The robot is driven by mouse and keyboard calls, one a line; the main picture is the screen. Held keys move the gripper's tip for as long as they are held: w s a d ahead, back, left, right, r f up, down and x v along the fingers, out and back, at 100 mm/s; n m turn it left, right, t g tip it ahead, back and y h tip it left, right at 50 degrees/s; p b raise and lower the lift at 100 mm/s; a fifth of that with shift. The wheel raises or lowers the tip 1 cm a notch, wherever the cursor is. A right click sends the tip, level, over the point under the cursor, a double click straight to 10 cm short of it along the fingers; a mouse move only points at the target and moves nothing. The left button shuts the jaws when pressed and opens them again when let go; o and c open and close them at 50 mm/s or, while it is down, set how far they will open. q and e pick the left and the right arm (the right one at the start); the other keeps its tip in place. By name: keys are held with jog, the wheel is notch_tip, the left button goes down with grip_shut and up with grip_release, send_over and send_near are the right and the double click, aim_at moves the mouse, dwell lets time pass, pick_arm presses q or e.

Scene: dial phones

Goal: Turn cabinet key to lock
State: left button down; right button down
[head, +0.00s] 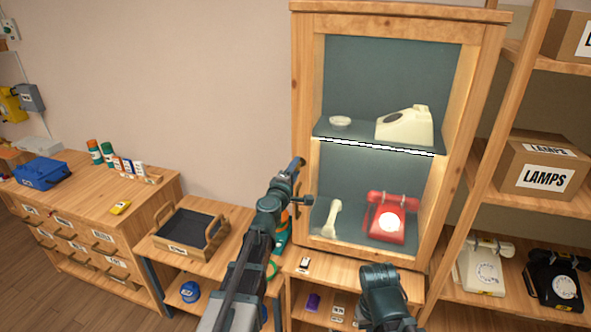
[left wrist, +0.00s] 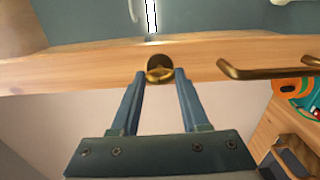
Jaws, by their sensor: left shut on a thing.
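The wooden cabinet (head: 302,60) stands upright at centre right in the head view, its door appearing closed. The brass key (left wrist: 160,74) sits in a round dark lock on the wooden door edge in the left wrist view. My left gripper (head: 297,168) is at the cabinet's left edge. In the left wrist view its two fingers (left wrist: 160,78) are shut on the key's bow, one on each side. A brass handle (left wrist: 262,71) is on the same wood, right of the key. My right gripper (head: 385,290) is low in front of the cabinet; its fingers are hidden.
Inside the cabinet are a red dial phone (head: 392,219), a cream phone body (head: 404,126) and a cream handset (head: 331,218). A low bench with a wooden tray (head: 188,232) is at left. Open shelves with a lamps box (head: 543,176) and more phones are at right.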

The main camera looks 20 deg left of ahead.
pick_arm(q)
jog(key=shift+c, duration=2)
grip_release()
